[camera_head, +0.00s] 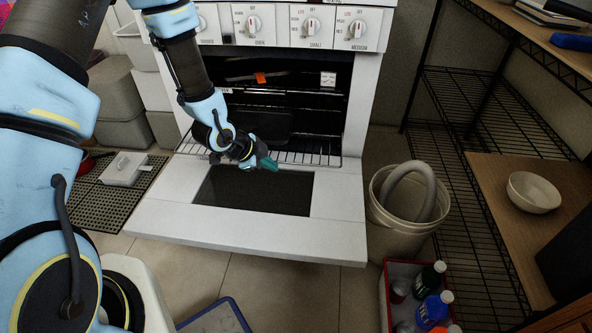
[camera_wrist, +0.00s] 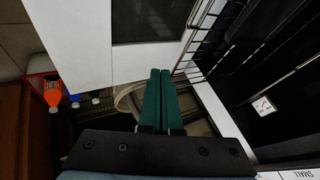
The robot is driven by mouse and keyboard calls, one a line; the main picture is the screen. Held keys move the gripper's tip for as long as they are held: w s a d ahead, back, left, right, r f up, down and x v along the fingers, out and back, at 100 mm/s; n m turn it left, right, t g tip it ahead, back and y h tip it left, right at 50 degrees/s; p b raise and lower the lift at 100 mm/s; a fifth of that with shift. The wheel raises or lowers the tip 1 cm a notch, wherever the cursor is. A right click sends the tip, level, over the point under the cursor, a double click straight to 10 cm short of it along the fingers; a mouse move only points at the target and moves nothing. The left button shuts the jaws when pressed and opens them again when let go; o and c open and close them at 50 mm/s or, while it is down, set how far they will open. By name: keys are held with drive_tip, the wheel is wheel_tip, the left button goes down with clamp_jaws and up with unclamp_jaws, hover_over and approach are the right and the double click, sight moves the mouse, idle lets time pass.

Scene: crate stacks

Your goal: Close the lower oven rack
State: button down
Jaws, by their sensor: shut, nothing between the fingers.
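The white oven stands open at the top centre, with its door (camera_head: 335,205) folded down flat toward me. The lower oven rack (camera_head: 305,157) is a wire rack at the front of the oven opening, reaching out a little over the inner edge of the door. In the wrist view the wire rack (camera_wrist: 200,52) runs along the right of the door (camera_wrist: 85,55). My gripper (camera_head: 268,163) is above the door at the front edge of the rack, its green fingers shut and empty. The fingers (camera_wrist: 160,95) also show together in the wrist view. My arm hides the rack's left part.
A beige bucket (camera_head: 398,228) with a grey hose stands right of the door. A red crate (camera_head: 392,270) of bottles is in front of it. Wire shelving (camera_head: 470,160) lines the right side. Grey bins (camera_head: 122,110) and a black mat (camera_head: 100,203) are at left.

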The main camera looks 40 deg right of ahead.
drive_tip(key=w+d+f, duration=0.3)
drive_tip(key=d+f, duration=0.4)
drive_tip(key=d, duration=0.1)
drive_tip(key=shift+w+f, duration=0.2)
drive_tip(key=shift+w, duration=0.2)
drive_tip(key=shift+w+d, duration=0.1)
drive_tip(key=shift+d, duration=0.05)
